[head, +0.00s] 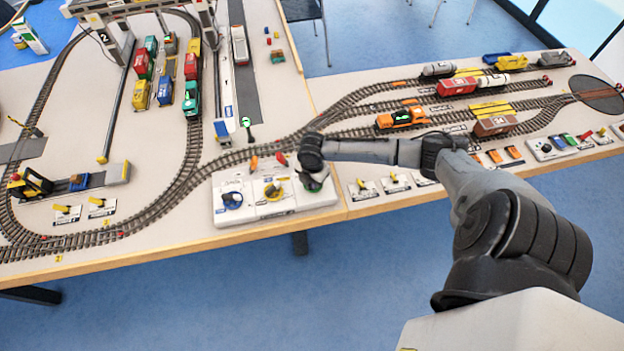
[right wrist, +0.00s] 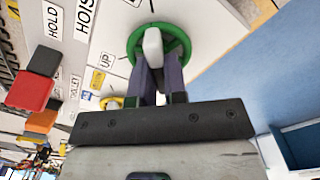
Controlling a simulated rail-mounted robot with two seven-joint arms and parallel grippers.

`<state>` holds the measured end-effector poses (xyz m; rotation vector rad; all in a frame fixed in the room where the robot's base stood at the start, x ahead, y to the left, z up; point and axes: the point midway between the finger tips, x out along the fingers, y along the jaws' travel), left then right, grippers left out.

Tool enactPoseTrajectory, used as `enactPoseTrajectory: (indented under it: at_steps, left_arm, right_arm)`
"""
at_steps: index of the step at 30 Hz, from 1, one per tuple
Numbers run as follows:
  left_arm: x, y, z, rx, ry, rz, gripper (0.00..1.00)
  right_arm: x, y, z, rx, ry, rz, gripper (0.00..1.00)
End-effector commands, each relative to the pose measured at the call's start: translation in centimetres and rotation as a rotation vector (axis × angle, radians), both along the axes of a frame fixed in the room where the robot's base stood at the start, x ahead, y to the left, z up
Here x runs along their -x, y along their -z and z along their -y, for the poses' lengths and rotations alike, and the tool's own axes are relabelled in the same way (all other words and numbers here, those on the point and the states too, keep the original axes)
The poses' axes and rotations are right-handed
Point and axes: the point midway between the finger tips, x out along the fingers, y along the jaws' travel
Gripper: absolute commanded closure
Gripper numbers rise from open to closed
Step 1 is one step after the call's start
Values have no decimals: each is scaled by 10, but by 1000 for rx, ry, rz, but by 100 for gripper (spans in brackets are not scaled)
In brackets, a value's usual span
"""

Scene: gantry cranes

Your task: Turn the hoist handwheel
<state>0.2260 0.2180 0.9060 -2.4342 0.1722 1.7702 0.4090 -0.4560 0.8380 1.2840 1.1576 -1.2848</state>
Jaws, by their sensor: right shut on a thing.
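The green hoist handwheel (head: 325,183) is at the right end of the white control panel (head: 255,209). My right gripper (head: 313,174) is over it in the head view and hides part of it. In the right wrist view the wheel's green ring (right wrist: 186,46) lies just ahead of the fingers, near the printed words HOIST and UP. My right gripper (right wrist: 156,68) is shut on the pale grip (right wrist: 153,43) of the wheel. My left gripper is not in view.
A blue handwheel (head: 232,200) and a yellow one (head: 272,191) sit left on the same panel. Model tracks with train cars (head: 402,118) fill the table behind. The table's front edge is close.

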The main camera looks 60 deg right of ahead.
Motion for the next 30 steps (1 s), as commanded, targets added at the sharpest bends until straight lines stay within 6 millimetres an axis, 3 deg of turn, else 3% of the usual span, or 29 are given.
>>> enactPoseTrajectory:
  at_steps: [11, 30]
  left_arm:
    - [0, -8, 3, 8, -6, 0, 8]
    - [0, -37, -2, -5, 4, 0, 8]
  right_arm:
    - [0, -3, 0, 0, -58, 0, 100]
    - [2, -2, 1, 0, -575, -2, 100]
